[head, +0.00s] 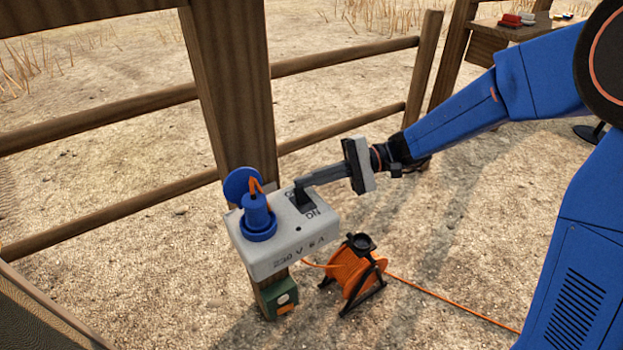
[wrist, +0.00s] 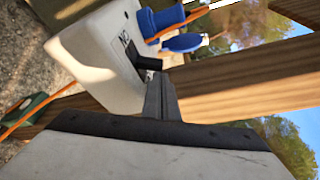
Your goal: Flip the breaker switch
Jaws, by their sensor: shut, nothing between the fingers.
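The breaker switch (head: 300,198) is a black lever on top of a grey power box (head: 268,262) mounted on a wooden post. "ON" is printed on the side of the lever nearer the box's front; the marking on the far side is partly hidden. My gripper (head: 305,182) is shut and empty, its fingertips at the lever, touching it or very close. In the wrist view the shut fingers (wrist: 158,88) point at the black lever (wrist: 148,62) beside the "ON" marking. I cannot tell the lever's exact position.
A blue plug (head: 257,215) with an orange cable sits in the box's socket, its round blue lid (head: 241,184) raised behind. An orange cable reel (head: 355,272) stands on the ground below. A green box (head: 278,297) is low on the post. Fence rails (head: 340,58) run behind.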

